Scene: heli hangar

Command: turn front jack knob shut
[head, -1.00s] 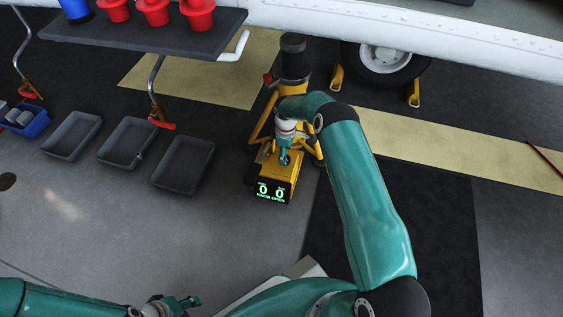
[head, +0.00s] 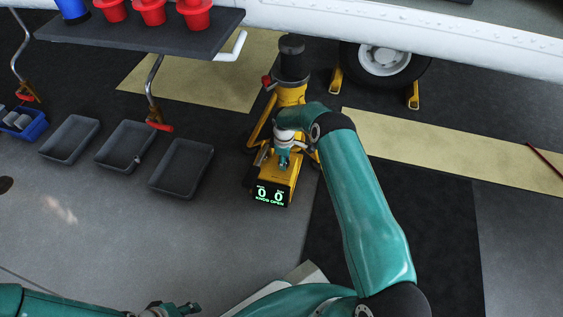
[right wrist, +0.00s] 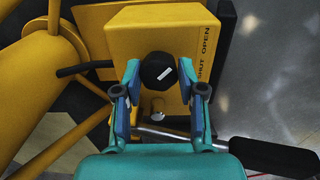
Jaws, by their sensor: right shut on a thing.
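The front jack (head: 291,95) is yellow with a black top and stands beside the white aircraft. Its yellow box carries a display (head: 269,196) with two green zeros and the words KNOB OPEN. The black round knob (right wrist: 158,72) has a slanted white mark and sits on the box, beside a SHUT OPEN label (right wrist: 205,55). My right gripper (right wrist: 160,70) is shut on the knob, one finger on each side. It also shows in the head view (head: 283,163), where it hides the knob. My left gripper (head: 188,308) is at the bottom edge, away from the jack; its jaws are unclear.
A lever with a black grip (right wrist: 270,155) crosses below the knob. Grey trays (head: 181,168) stand on the floor at left. A dark shelf (head: 150,32) with red parts is at upper left. A wheel (head: 385,62) with yellow chocks is behind.

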